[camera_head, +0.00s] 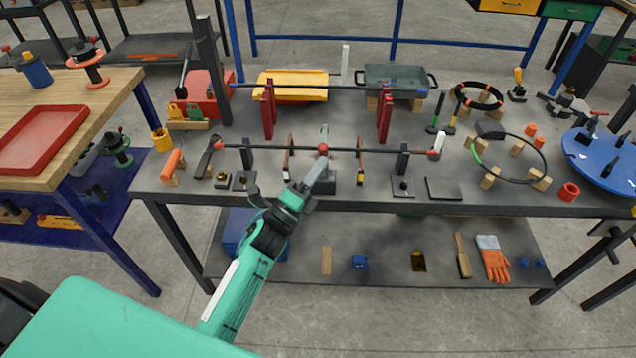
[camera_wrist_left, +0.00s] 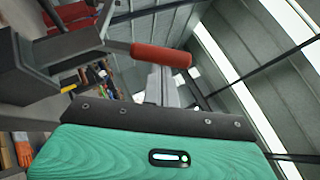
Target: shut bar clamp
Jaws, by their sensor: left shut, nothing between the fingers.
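The bar clamp has a red handle (camera_head: 323,149) near the middle of the front horizontal bar (camera_head: 265,149). In the left wrist view, the handle (camera_wrist_left: 160,55) is a red cylinder that sticks out to the right from a dark clamp body (camera_wrist_left: 60,60). My left gripper (camera_head: 324,131) reaches in from below, its grey fingers shut and empty. In the head view the handle overlaps the fingers. In the left wrist view the fingers (camera_wrist_left: 163,88) lie just past the handle; I cannot tell if they touch it. My right gripper is not in view.
Dark posts (camera_head: 403,158) and thin uprights (camera_head: 362,165) stand along the front bar. A rear bar (camera_head: 335,86) rests on red stands (camera_head: 384,112). A blue disc (camera_head: 605,165) and a black ring (camera_head: 540,150) lie at the right. A wooden table (camera_head: 95,100) stands at the left.

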